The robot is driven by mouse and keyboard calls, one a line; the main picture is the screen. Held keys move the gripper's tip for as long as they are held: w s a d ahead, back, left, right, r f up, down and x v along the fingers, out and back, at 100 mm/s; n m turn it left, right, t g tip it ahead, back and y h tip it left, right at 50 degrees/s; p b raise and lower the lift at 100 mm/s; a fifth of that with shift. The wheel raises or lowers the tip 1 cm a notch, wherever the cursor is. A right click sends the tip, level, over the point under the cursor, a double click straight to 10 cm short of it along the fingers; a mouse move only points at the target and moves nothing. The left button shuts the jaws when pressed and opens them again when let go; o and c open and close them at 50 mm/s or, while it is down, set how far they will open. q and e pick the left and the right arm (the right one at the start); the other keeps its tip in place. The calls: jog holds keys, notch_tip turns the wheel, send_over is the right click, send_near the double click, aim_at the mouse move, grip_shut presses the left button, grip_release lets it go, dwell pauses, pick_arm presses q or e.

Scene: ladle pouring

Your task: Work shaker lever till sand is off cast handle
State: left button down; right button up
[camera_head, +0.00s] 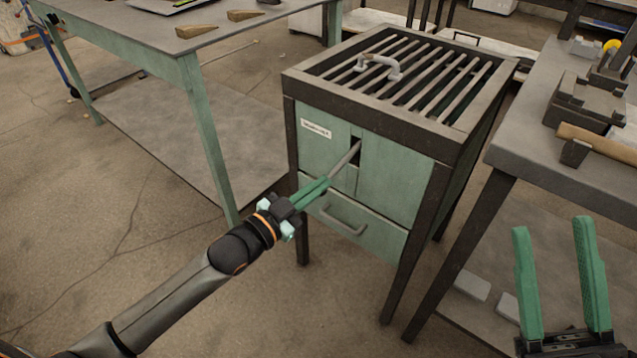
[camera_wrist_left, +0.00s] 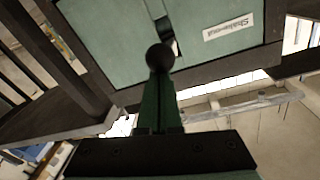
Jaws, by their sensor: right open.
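The shaker (camera_head: 370,165) is a green cabinet on dark legs with a barred grate on top. A pale grey cast handle (camera_head: 380,66) lies on the grate bars; at this size I cannot tell how much sand is on it. The shaker lever (camera_head: 346,158) sticks out of a slot in the front panel. My left gripper (camera_head: 322,184) is closed around the lever's outer end. In the left wrist view the lever's dark round knob (camera_wrist_left: 160,57) sits at the fingertips. My right gripper (camera_head: 552,226) is open and empty at the lower right.
A drawer with a bar handle (camera_head: 343,220) is below the lever. A grey bench (camera_head: 560,135) with dark blocks stands close on the right. A green-legged table (camera_head: 150,45) with wedges stands at the left. Floor is clear at front left.

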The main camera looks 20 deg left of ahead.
pick_arm(q)
notch_tip(320, 180, down, 4)
jog(key=shift+w+r+t+h+b, duration=0.15)
jog(key=shift+t+h+b, duration=0.2)
jog(key=shift+b, duration=0.7)
jog(key=shift+f, duration=0.35)
pick_arm(e)
notch_tip(320, 180, down, 3)
jog(key=shift+a+f+m, duration=0.1)
jog(key=shift+a+m, duration=0.05)
jog(key=shift+m, duration=0.25)
pick_arm(q)
jog(key=shift+w+d+r+p, duration=0.1)
jog(key=shift+d+r+p, duration=0.05)
jog(key=shift+r+p, duration=0.4)
notch_tip(320, 180, up, 4)
jog(key=d+p, duration=0.1)
jog(key=p, duration=0.3)
jog(key=f+p+v, duration=0.1)
jog(key=v, duration=0.9)
jog(key=shift+d+f, duration=0.15)
jog(key=shift+d, duration=0.1)
pick_arm(e)
notch_tip(320, 180, up, 6)
jog(key=s+d+n, duration=0.1)
jog(key=shift+d, duration=0.35)
